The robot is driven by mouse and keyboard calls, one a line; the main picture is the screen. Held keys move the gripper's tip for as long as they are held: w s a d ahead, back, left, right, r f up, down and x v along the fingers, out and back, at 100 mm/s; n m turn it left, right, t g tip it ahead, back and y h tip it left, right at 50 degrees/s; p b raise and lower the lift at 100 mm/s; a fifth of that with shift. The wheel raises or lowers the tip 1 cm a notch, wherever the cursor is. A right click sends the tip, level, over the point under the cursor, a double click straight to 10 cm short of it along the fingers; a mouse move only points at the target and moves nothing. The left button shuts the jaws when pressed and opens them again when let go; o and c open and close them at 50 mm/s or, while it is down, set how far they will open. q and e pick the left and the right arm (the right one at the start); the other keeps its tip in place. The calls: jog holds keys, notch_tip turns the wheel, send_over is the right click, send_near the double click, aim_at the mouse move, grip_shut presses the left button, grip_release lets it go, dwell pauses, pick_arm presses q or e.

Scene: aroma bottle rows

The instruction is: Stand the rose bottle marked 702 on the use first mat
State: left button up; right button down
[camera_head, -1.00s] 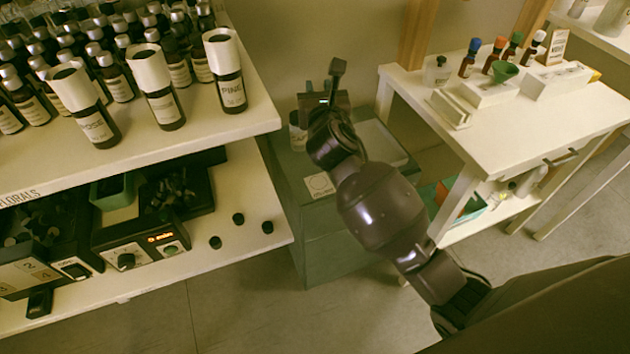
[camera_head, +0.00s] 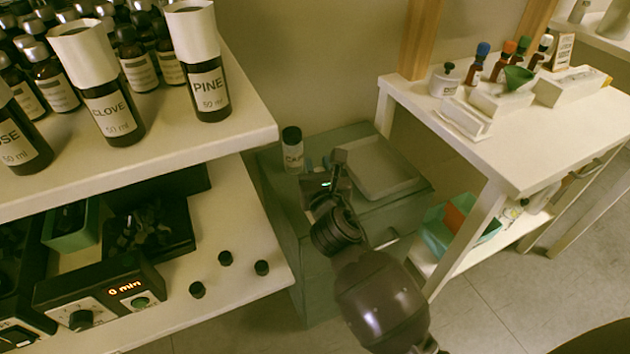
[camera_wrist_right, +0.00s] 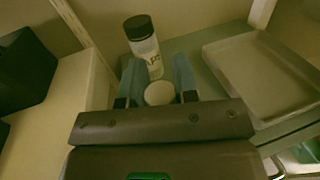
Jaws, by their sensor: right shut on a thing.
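My right gripper (camera_head: 318,172) is over the grey-green cabinet (camera_head: 415,190). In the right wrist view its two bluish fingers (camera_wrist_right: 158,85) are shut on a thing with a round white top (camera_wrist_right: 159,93). The body of that thing is hidden, so I cannot read any label or number on it. A dark-capped bottle with a white label (camera_head: 292,150) stands on the cabinet just beyond the fingers; it also shows in the right wrist view (camera_wrist_right: 143,45). The use first mat cannot be made out now. My left gripper is not in view.
On the left shelf (camera_head: 185,140) stand bottles marked PINE (camera_head: 210,90) and CLOVE (camera_head: 112,110), and one ending in OSE (camera_head: 22,140). A shallow tray (camera_head: 375,172) lies on the cabinet. A white table (camera_head: 540,130) stands at the right. Loose dark caps lie on the lower shelf.

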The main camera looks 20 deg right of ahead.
jog(key=shift+f, duration=0.45)
notch_tip(320, 180, down, 3)
jog(key=shift+s+r+b, duration=0.1)
jog(key=shift+b, duration=0.8)
jog(key=shift+f, duration=0.45)
jog(key=shift+r, duration=0.3)
jog(key=shift+f, duration=0.2)
jog(key=c, duration=0.9)
grip_release()
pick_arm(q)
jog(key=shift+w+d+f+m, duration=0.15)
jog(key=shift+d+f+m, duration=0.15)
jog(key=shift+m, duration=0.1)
pick_arm(e)
jog(key=shift+r, duration=0.1)
